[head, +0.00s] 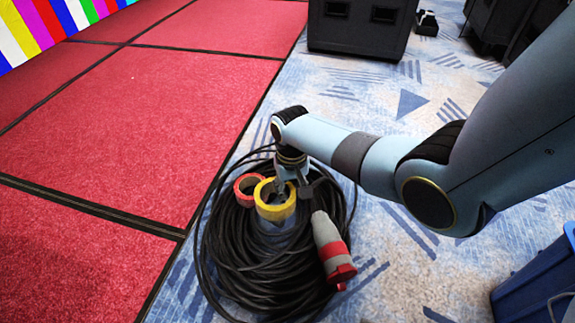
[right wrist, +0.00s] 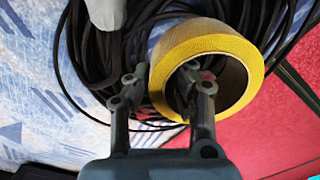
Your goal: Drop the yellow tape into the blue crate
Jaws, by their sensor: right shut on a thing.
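The yellow tape (head: 275,201) is a roll at the coil of black cable in the head view. My right gripper (head: 290,190) reaches down to it from the right and is shut on its wall, one finger inside the ring and one outside. In the right wrist view the yellow tape (right wrist: 203,43) sits between the fingers of my right gripper (right wrist: 165,85), with its hole facing the camera. The blue crate (head: 540,275) is at the lower right edge of the head view, partly cut off. My left gripper is not in view.
A red tape roll (head: 246,190) lies beside the yellow one on the black cable coil (head: 255,265). A grey and red plug (head: 332,252) lies on the coil's right side. Black cases (head: 360,28) stand at the back. Patterned carpet (head: 400,270) is clear between coil and crate.

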